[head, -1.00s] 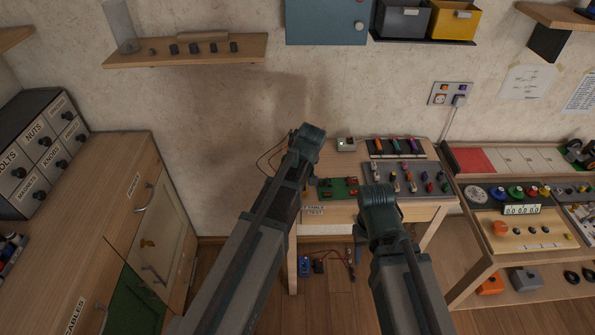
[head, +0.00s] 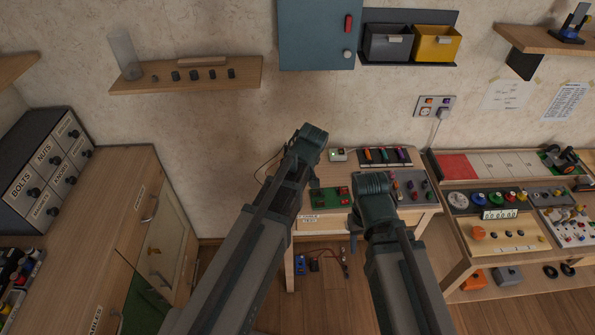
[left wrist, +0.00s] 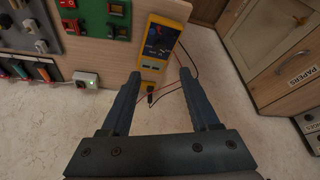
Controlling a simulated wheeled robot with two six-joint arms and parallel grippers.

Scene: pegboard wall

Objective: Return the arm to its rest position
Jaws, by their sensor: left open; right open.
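My left arm reaches in from the left in the head view, and its gripper is hidden behind its own links. In the left wrist view my left gripper (left wrist: 160,75) is open, with nothing between its two fingers. My right arm comes up from the bottom right in the head view and bends over the workbench front. Only a small dark part of my right gripper (head: 352,241) shows below the bend, and I see nothing held in it.
The workbench (head: 425,209) carries a green board (head: 330,198) and a grey board of parts. A control-panel bench (head: 445,240) stands at right. Cables and small devices lie under the workbench.

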